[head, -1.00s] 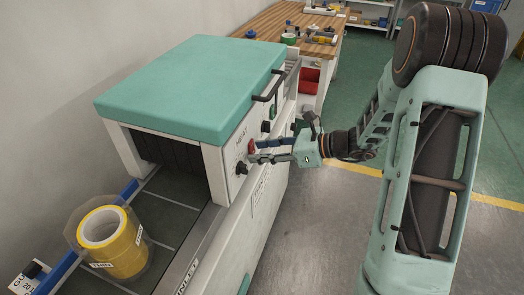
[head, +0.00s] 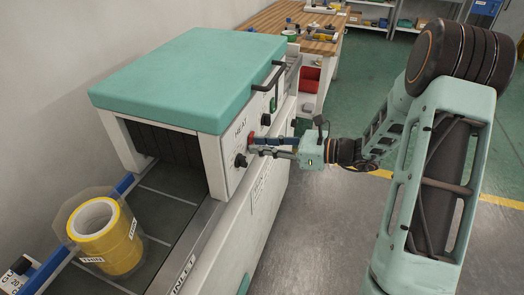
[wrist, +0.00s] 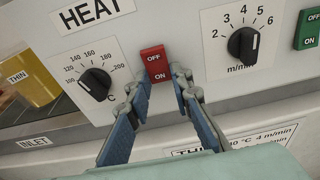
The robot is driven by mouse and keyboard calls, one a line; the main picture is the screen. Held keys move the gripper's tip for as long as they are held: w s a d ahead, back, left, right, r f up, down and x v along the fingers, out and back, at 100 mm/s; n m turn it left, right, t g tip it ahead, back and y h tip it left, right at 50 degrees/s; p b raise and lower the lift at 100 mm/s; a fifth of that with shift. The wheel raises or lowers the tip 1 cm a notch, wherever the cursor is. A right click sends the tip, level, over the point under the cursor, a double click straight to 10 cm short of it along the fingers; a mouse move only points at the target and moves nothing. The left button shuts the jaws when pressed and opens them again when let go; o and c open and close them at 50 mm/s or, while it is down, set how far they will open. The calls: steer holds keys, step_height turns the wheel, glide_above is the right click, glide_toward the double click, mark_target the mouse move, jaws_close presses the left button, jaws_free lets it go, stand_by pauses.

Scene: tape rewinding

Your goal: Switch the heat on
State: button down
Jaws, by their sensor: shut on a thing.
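The red rocker switch (wrist: 156,63) sits under the HEAT label (wrist: 92,11) on the machine's front panel, with OFF at its top and ON at its bottom. It also shows in the head view (head: 251,136). I cannot tell which side is pressed in. My gripper (wrist: 160,78) has one finger on each side of the switch and is shut on it. In the head view my gripper (head: 251,148) reaches the panel from the right. The temperature knob (wrist: 95,84) is left of the switch.
A speed knob (wrist: 243,44) and a green switch (wrist: 308,30) are right of the red switch. A yellow tape roll (head: 107,240) stands on the inlet conveyor (head: 165,208). The teal hood (head: 190,75) rises above the panel. The floor right of the machine is clear.

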steer(key=shift+y, duration=0.3)
steer(key=c, duration=1.7)
jaws_free()
steer(key=v, duration=1.2)
steer(key=shift+f, duration=0.1)
